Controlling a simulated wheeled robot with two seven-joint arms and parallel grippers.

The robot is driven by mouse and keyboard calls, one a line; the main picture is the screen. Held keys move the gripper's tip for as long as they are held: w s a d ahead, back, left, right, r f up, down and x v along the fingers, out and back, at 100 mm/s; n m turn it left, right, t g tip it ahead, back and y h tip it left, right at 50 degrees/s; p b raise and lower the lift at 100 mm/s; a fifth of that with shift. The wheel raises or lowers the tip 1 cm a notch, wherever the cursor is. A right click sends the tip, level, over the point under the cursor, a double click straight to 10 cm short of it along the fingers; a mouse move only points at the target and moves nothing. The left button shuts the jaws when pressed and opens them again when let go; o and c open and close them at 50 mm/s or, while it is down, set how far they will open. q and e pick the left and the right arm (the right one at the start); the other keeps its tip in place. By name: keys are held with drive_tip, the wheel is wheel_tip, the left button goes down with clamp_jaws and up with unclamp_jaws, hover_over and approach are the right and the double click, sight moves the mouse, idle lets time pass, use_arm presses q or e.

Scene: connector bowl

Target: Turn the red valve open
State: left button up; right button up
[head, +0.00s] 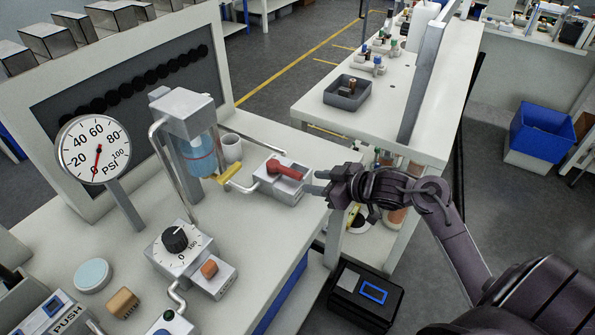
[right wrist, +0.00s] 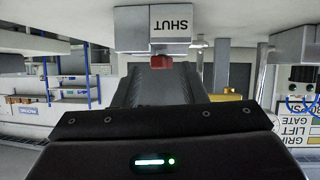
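The red valve handle (head: 285,169) sits on a white block (head: 278,185) on the bench, lying to the right over the block. In the right wrist view, the block (right wrist: 152,30) appears upside down with the word SHUT, and a small red part of the handle (right wrist: 165,66) shows beyond the finger. My right gripper (head: 316,182) comes in from the right, just beside the block's right end. Its two fingertips look apart, with nothing seen between them. Contact with the handle cannot be told. My left gripper is not in view.
A PSI gauge (head: 95,150) with its red needle near 0 stands on the left. A clear tank (head: 198,150), a white cup (head: 231,148) and a black dial (head: 175,238) share the bench. A second bench (head: 420,130) stands behind my right arm.

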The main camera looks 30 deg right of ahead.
sight(294, 171)
drive_tip(key=shift+y, duration=0.7)
drive_tip(key=w, duration=0.2)
drive_tip(key=w+a, duration=0.1)
drive_tip(key=w, duration=0.1)
drive_tip(key=w+a+p, duration=0.1)
drive_tip(key=w, duration=0.1)
drive_tip(key=shift+w+a+f, duration=0.1)
drive_tip(key=shift+a+f, duration=0.1)
drive_tip(key=shift+f, duration=0.2)
clamp_jaws()
